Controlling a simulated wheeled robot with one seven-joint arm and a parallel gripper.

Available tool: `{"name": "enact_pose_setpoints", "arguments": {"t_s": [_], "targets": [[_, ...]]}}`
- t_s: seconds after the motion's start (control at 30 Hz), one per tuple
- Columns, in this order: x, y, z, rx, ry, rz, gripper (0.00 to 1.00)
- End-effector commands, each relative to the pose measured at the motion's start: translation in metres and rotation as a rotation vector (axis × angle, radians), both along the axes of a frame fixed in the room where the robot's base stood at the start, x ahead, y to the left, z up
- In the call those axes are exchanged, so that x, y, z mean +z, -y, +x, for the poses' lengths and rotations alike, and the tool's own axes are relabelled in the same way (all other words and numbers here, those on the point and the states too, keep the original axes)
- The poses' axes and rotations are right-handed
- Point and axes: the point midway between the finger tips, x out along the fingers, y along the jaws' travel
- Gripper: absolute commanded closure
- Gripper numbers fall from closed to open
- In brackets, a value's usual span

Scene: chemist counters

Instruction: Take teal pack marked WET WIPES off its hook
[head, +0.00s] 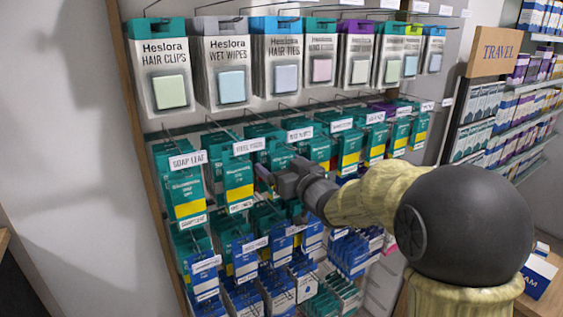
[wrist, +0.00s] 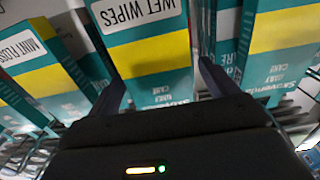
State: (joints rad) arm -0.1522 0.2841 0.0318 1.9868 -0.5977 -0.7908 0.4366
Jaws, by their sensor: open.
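A MINT FLOSS pack (wrist: 33,75) hangs close on the left and another teal pack (wrist: 280,55) close on the right. A grey-topped Heslora WET WIPES pack (head: 228,65) hangs in the row above. Blue packs (head: 240,250) hang below. Hook wires stick out between rows.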

Motion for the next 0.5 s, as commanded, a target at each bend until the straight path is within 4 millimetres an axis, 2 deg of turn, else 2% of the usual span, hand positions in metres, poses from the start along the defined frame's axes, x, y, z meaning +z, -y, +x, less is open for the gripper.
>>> {"name": "enact_pose_setpoints", "arguments": {"t_s": [0.27,0.5], "targets": [[-0.0002,-0.0007,0.001,0.0,0.0,0.0,0.15],[-0.0001,-0.0005,0.0009,0.0,0.0,0.0,0.62]]}}
